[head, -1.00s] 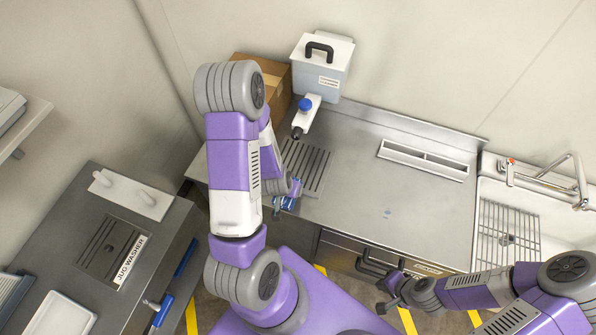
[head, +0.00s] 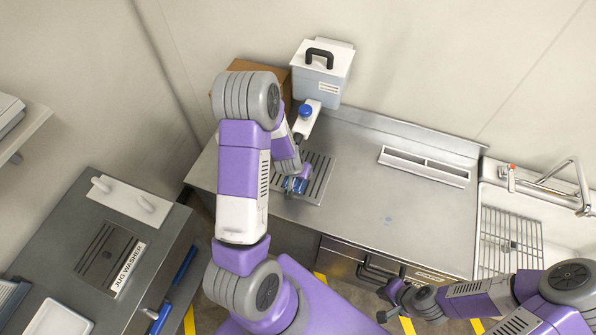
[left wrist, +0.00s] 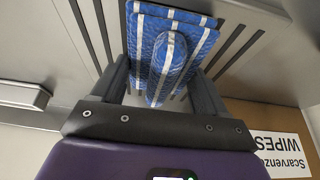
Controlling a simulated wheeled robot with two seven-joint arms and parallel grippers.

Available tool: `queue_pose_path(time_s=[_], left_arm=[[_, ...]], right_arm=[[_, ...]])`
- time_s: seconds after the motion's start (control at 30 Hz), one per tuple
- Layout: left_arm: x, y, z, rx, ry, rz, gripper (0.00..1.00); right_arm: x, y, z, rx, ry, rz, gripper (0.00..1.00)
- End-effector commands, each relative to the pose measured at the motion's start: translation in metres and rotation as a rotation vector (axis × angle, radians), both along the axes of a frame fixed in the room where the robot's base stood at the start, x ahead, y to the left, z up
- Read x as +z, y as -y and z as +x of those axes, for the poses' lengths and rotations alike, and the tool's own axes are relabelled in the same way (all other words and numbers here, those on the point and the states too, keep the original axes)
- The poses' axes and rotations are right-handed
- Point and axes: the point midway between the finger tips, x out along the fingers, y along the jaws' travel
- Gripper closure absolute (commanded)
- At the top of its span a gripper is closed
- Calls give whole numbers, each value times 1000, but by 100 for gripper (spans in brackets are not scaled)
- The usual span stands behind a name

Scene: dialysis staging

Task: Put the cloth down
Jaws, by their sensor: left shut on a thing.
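The blue cloth with white stripes (left wrist: 170,48) is pinched between the two dark fingers of my left gripper (left wrist: 163,80) in the left wrist view. Its middle bulges up between the fingers and its flat part spreads out beyond them. In the head view my left gripper (head: 297,186) is over the front part of the slotted panel on the steel counter, with a little of the cloth (head: 290,184) showing blue. I cannot tell whether the cloth touches the panel. My right gripper (head: 384,303) is empty in front of the counter's drawer, its fingers apart.
The slotted panel (head: 319,181) is set in the steel counter (head: 390,213). A blue-capped white bottle (head: 306,121), a lidded container (head: 321,75) and a cardboard wipes box (head: 243,65) stand behind. The counter's middle is clear. A sink (head: 512,240) lies right, the jug washer (head: 95,225) left.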

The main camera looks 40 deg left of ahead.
Motion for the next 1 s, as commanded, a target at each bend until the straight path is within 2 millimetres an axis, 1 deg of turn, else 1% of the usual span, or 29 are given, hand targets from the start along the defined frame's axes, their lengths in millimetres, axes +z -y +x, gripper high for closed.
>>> queue_pose_path(time_s=[0.17, 0.2, 0.33, 0.6, 0.7, 0.77, 1.0], left_arm=[[-4, 0, 0, 0, 0, 0, 55], [-3, 0, 0, 0, 0, 0, 22], [-3, 0, 0, -1, 0, 0, 2], [-2, 0, 0, -1, 0, 0, 1], [2, 0, 0, -1, 0, 0, 1], [10, 1, -3, -2, 1, 1, 1], [50, 7, -18, -3, 2, 1, 1]], right_arm=[[-4, 0, 0, 0, 0, 0, 100], [-3, 0, 0, 0, 0, 0, 100], [-3, 0, 0, 0, 0, 0, 100], [-2, 0, 0, 0, 0, 0, 100], [2, 0, 0, 0, 0, 0, 100], [3, 0, 0, 0, 0, 0, 100], [15, 0, 0, 0, 0, 0, 100]])
